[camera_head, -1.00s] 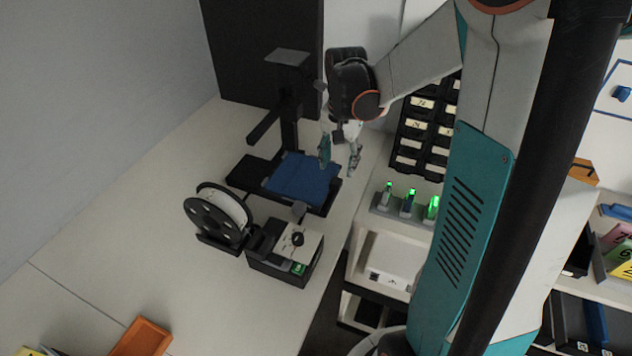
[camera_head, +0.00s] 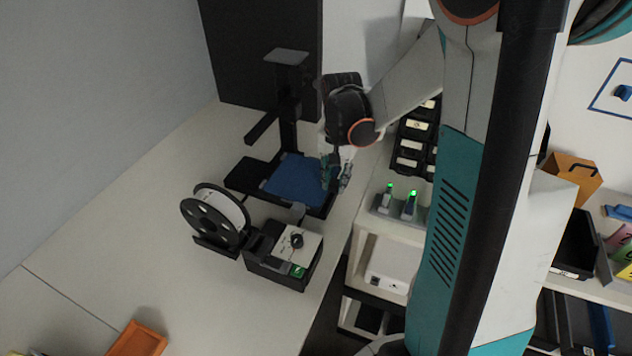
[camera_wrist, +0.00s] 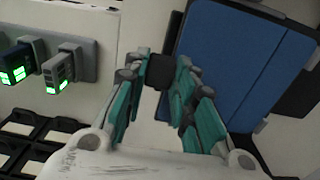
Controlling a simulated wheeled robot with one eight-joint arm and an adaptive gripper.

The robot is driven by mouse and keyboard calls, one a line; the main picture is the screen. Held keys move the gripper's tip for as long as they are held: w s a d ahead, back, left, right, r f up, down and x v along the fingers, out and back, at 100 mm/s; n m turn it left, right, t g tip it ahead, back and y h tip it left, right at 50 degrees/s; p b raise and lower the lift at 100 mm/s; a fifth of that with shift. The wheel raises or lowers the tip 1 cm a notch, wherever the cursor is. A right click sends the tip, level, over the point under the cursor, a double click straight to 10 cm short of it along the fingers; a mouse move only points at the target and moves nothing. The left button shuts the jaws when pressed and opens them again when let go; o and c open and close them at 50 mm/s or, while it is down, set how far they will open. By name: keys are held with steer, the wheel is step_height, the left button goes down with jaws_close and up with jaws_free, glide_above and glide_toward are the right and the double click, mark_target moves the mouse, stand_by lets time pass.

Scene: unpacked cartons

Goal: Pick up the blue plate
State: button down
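The blue plate (camera_head: 291,178) lies flat on the black bed of a 3D printer (camera_head: 288,110) on the white worktop. It also fills the upper right of the wrist view (camera_wrist: 240,60). My gripper (camera_head: 338,176) is at the plate's right edge in the head view, with its fingers pointing down. In the wrist view my gripper (camera_wrist: 160,95) shows two teal fingers standing apart, with nothing held between them. The right finger overlaps the plate's near edge in that view; I cannot tell whether they touch.
A filament spool (camera_head: 217,218) and a black-and-white box (camera_head: 285,255) stand in front of the printer. Devices with green lights (camera_head: 400,201) stand to the right, by black bins (camera_head: 413,146). An orange tray (camera_head: 138,340) lies at the front left. The left worktop is mostly clear.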

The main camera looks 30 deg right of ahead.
step_height(320, 180, up, 10)
steer(key=p, duration=0.3)
stand_by(0.4)
